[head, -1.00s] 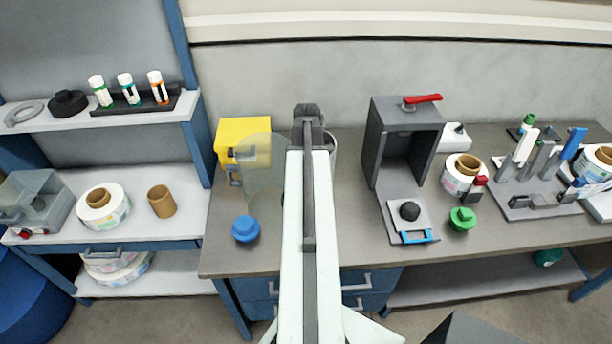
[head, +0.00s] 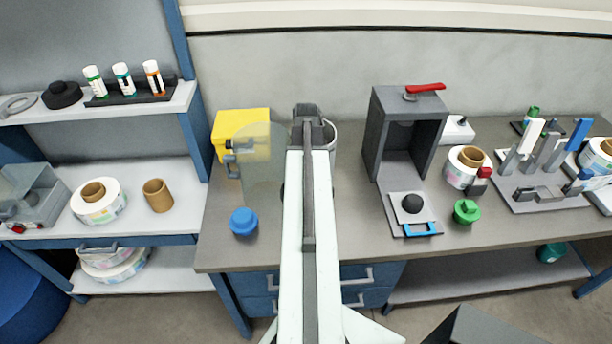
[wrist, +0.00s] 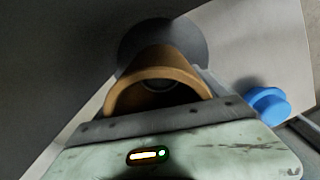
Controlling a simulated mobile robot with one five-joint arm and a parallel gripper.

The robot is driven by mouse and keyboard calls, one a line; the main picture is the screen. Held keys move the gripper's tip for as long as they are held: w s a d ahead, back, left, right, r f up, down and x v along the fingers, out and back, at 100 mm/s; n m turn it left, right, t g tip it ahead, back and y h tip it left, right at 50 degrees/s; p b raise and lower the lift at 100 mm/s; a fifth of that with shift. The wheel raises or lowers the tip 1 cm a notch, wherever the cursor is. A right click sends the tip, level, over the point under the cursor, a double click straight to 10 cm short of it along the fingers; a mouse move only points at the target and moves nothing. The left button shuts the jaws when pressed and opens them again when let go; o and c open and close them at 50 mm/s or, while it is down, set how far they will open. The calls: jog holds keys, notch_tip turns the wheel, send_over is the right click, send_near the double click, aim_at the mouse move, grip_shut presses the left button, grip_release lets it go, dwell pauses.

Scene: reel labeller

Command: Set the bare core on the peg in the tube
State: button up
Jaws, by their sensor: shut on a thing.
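The bare core (wrist: 160,95) is a brown cardboard ring in the wrist view, seen into its open end. My gripper (wrist: 160,112) is shut on it, with its pale green body across the bottom of that view. A round dark patch (wrist: 150,35) lies just beyond the core; I cannot tell what it is. In the head view my arm hides the gripper and the held core.
A blue knob (head: 243,222) stands on the bench near the tube, by the yellow box (head: 230,128). Another brown core (head: 158,196) stands on the left shelf beside a label reel (head: 98,208). A grey machine (head: 377,140) stands to the right of my arm.

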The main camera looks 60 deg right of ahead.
jog(key=shift+f+b, duration=1.25)
jog(key=shift+f, duration=0.15)
jog(key=o, duration=1.3)
jog(key=shift+r, duration=0.1)
notch_tip(320, 180, up, 8)
jog(key=p, duration=0.8)
jog(key=shift+f, duration=0.2)
jog(key=shift+s, duration=0.1)
